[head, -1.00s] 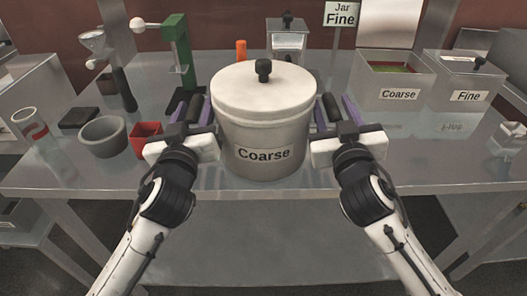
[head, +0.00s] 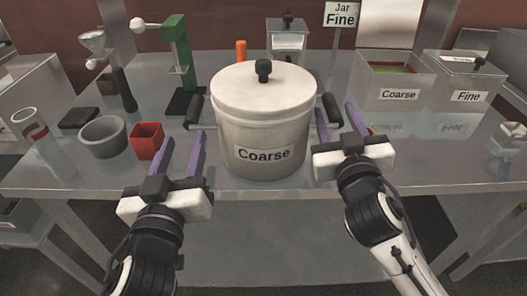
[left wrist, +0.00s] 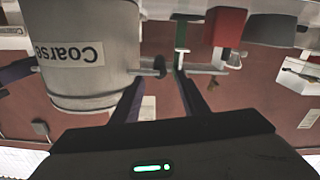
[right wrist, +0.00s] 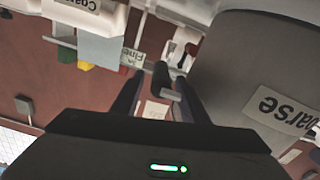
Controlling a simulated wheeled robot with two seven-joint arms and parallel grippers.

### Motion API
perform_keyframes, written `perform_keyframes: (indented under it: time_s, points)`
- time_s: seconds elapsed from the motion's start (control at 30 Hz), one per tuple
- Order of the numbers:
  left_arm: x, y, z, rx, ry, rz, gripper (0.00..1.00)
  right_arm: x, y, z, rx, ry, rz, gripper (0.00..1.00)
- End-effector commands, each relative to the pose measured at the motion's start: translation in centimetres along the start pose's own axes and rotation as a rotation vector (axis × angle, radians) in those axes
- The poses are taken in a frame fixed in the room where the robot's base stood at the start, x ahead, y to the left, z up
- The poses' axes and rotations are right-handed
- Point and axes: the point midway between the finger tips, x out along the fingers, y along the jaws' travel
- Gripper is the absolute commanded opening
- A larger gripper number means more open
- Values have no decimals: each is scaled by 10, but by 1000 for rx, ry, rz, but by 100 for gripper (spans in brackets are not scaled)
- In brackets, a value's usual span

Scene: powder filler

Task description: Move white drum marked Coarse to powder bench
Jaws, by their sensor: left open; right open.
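The white drum marked Coarse (head: 262,125) stands upright on the front middle of the metal bench (head: 330,183). It has a lid with a black knob and a dark handle on each side. My left gripper (head: 184,150) is open and empty, short of the drum's left handle (head: 193,112). My right gripper (head: 356,120) is open, its fingers close to the right handle (head: 333,110). The drum also shows upside down in the left wrist view (left wrist: 85,75) and at the right of the right wrist view (right wrist: 235,70), where the handle lies near the fingers.
Left of the drum are a red square cup (head: 147,141), a grey bowl (head: 102,137) and a green stand (head: 179,55). At the right are a bin marked Coarse (head: 398,94) and a bin marked Fine (head: 469,97). A "Jar Fine" sign (head: 340,15) stands behind.

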Motion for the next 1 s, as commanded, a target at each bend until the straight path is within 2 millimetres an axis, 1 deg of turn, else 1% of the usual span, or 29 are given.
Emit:
perform_keyframes:
  time_s: [0.03,0.2,0.3,0.4,0.5,0.6,1.0]
  points:
    - [0,0,0,0,0,0,40,-13,-1,2,3,-4,-2,40]
    - [0,0,0,0,0,0,40,-50,-1,1,4,-4,-2,40]
    - [0,0,0,0,0,0,40,-68,0,1,3,-3,-2,40]
    - [0,0,0,0,0,0,40,-80,-1,1,1,-3,-1,40]
    - [0,0,0,0,0,0,40,-88,0,0,1,-2,-1,40]
    - [0,0,0,0,0,0,40,-90,0,0,0,-1,0,40]
    - [0,0,0,0,0,0,40,-90,0,0,0,0,0,40]
